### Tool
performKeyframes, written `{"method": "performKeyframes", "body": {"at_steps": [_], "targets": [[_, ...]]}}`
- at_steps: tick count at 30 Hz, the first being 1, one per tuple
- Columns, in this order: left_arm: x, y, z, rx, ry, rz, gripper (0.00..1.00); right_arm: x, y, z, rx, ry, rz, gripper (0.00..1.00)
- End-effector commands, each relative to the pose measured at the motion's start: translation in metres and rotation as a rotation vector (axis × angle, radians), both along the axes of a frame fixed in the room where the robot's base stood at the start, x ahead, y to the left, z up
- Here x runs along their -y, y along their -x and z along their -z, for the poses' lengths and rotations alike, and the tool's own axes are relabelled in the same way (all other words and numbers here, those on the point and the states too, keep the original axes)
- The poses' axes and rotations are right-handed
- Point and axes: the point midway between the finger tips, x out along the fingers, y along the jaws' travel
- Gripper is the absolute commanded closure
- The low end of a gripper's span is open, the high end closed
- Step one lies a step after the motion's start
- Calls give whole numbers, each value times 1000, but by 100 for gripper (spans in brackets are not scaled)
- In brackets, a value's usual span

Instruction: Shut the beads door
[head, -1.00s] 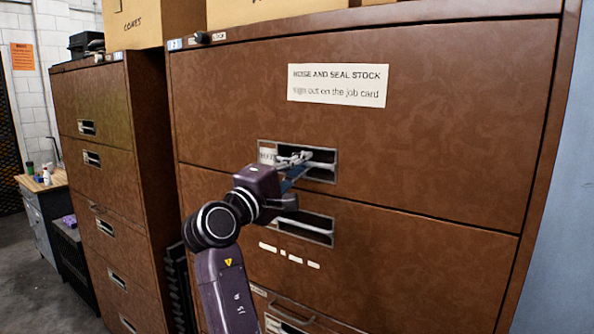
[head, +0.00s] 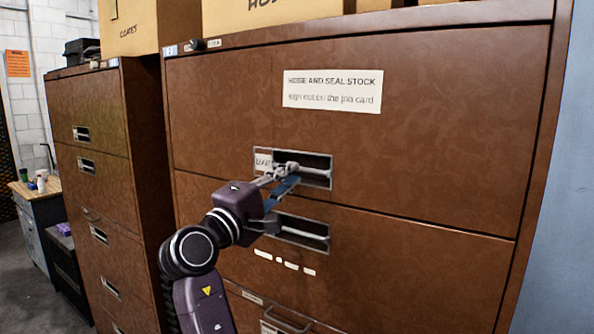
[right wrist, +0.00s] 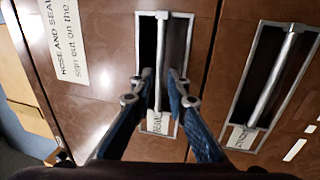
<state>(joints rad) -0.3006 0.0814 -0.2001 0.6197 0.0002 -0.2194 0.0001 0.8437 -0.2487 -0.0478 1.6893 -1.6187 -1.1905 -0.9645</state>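The beads door is the wide brown top front of the large cabinet (head: 430,150). It looks flush with the cabinet, though a small gap would be hard to tell. Its recessed handle (head: 318,170) has a partly covered label (head: 263,160). My right gripper (head: 288,175) is at this handle. In the right wrist view my right gripper (right wrist: 162,82) has its fingers apart, one on each side of the handle bar (right wrist: 160,50). Whether either finger touches the bar is unclear. My left gripper is not in view.
A second recessed handle (head: 302,232) sits on the front just below. A narrower brown cabinet (head: 100,170) stands at left, and cardboard boxes (head: 280,14) rest on top. A small bench (head: 40,190) is at far left. A blue-grey surface (head: 570,200) borders the right.

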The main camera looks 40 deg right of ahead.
Motion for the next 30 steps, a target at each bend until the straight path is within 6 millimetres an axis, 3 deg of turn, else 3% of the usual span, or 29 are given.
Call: {"method": "performKeyframes", "body": {"at_steps": [6, 24, 28, 30], "targets": [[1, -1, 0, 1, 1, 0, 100, -22, 9, 6, -1, 0, 1, 86], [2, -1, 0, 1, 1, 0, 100, -25, 9, 9, -4, 0, -2, 86], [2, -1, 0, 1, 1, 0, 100, -31, -14, 33, -39, 2, -56, 86], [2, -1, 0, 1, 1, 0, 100, -39, -38, 63, -79, -3, -119, 86]]}}
